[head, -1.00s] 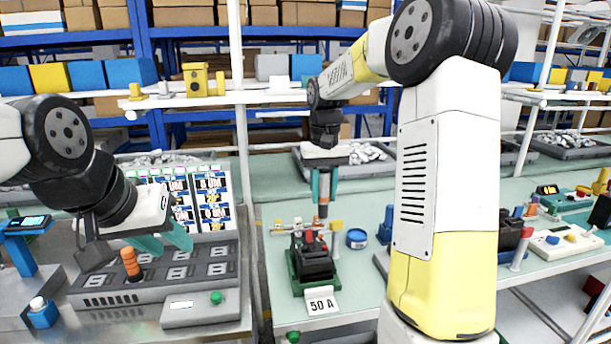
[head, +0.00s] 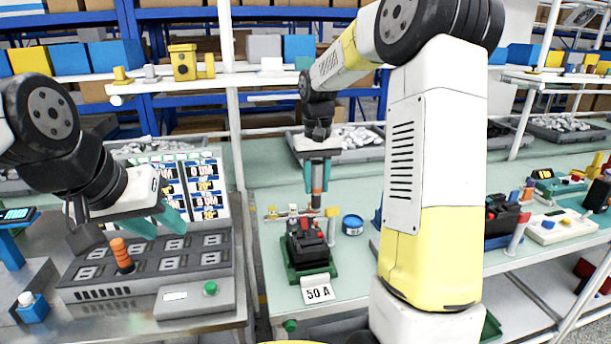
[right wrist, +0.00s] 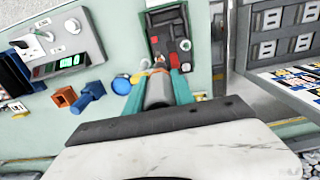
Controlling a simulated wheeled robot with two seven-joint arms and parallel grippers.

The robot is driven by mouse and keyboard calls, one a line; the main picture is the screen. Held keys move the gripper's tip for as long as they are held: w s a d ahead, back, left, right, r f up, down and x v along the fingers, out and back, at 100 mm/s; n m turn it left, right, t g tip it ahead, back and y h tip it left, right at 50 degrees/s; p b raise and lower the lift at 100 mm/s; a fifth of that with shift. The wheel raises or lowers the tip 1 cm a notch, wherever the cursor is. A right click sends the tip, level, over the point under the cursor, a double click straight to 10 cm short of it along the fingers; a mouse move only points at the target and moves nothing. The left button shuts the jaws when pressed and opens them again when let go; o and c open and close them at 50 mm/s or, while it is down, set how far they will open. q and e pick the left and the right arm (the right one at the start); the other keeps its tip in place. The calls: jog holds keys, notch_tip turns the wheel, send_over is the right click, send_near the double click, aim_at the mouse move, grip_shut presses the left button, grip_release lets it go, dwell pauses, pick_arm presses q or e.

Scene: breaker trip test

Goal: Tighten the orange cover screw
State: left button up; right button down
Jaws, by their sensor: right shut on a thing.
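My right gripper (head: 317,178) points down behind the black breaker (head: 307,244), which sits on a green base with a "50 A" card. It is shut on an upright tool (head: 316,184) with a grey and orange body. In the right wrist view, the grey tool (right wrist: 158,90) lies between the teal fingers, and its far end is close to the breaker (right wrist: 170,35). I cannot make out the orange cover screw or tell whether the tool touches it. My left gripper (head: 162,222) is open and empty above the grey slotted panel.
An orange-handled piece (head: 121,255) stands in the grey panel (head: 190,262), near my left gripper. A blue round tin (head: 352,225) stands right of the breaker. A grey tray of parts (head: 350,145) lies behind.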

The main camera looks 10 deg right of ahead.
aim_at(316, 207)
jog(key=shift+f, duration=1.95)
jog(key=shift+f, duration=0.8)
dwell(1.1)
jog(key=shift+r, duration=0.15)
dwell(0.9)
jog(key=shift+r, duration=2.9)
